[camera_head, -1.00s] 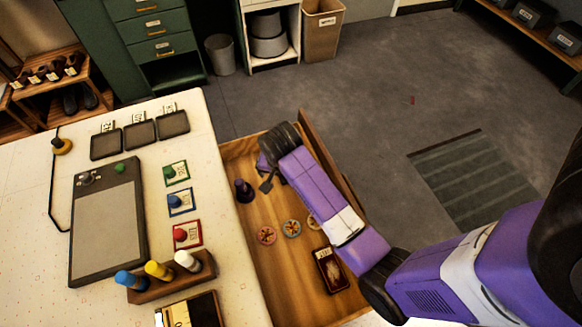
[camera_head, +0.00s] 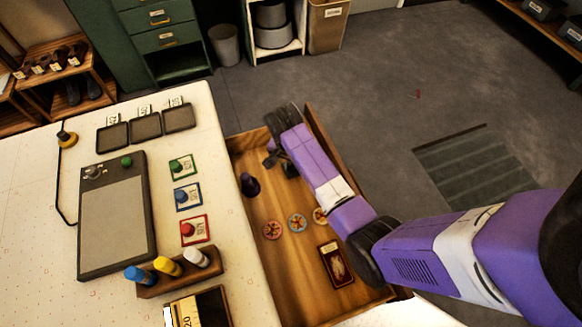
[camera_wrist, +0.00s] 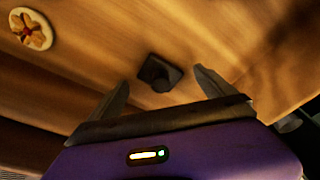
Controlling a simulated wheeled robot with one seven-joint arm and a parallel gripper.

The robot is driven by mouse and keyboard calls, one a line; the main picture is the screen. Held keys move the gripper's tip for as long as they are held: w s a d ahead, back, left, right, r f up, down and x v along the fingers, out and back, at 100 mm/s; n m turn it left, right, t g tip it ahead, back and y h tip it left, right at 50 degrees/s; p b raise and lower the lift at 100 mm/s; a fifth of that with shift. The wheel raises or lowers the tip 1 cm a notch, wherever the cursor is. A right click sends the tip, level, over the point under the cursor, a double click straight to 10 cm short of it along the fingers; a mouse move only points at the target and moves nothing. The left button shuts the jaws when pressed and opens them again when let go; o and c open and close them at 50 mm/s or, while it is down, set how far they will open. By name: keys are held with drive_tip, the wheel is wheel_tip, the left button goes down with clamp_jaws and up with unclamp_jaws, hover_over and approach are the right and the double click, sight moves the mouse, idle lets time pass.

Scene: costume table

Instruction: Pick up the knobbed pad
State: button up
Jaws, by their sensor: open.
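The knobbed pad (camera_head: 249,185) is a small dark, purplish piece with a raised knob. It stands upright in the open wooden drawer, near the table side. In the wrist view the knobbed pad (camera_wrist: 158,74) shows as a dark square base with a rounded knob, ahead and between my fingers. My gripper (camera_head: 279,165) is over the drawer, just up and right of the pad. In the wrist view my gripper (camera_wrist: 161,80) has its fingers spread, with nothing held. Whether the fingers are at the pad's height is hard to tell.
Several round badges (camera_head: 297,223) and a dark red card (camera_head: 335,264) lie in the drawer (camera_head: 285,292). The drawer's walls stand close around my gripper. The table (camera_head: 45,215) at left holds a grey tablet, trays, colored cards with knobs and a peg rack (camera_head: 205,272).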

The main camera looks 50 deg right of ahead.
drive_tip(key=shift+f, duration=0.15)
drive_tip(key=c, duration=1.4)
drive_tip(key=shift+c, duration=0.2)
wheel_tip(320, 180, up, 20)
drive_tip(key=p, duration=0.5)
